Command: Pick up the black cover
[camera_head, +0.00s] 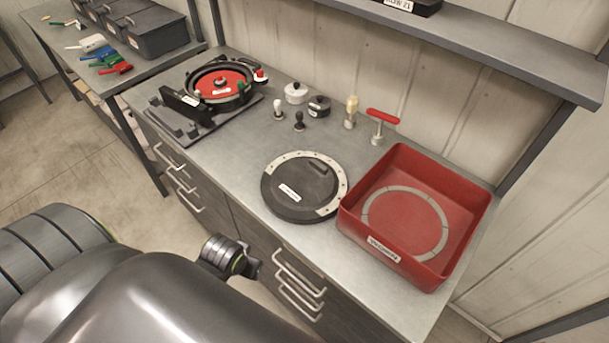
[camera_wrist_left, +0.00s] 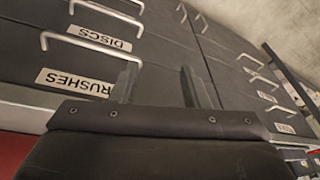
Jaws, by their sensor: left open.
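A round black disc (camera_head: 291,188) with a white label and a pale, dotted ring along its far and right edge lies flat on the workbench, left of the red tray; it looks like the black cover. My left arm comes in from the lower left, in front of the drawers and off the bench front. My left gripper shows in the left wrist view (camera_wrist_left: 158,88), with its two fingers apart and nothing between them. It faces the drawer fronts, and the black disc is out of that view. My right gripper is not in view.
The workbench (camera_head: 235,160) holds a red tray (camera_head: 470,205), a seed meter with a red disc (camera_head: 217,84), a white pot (camera_head: 296,92), a small black part (camera_head: 319,105), a brush (camera_head: 351,112) and a red-handled tool (camera_head: 382,122). Drawer handles (camera_head: 298,284) protrude in front. A shelf (camera_head: 480,45) overhangs the back.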

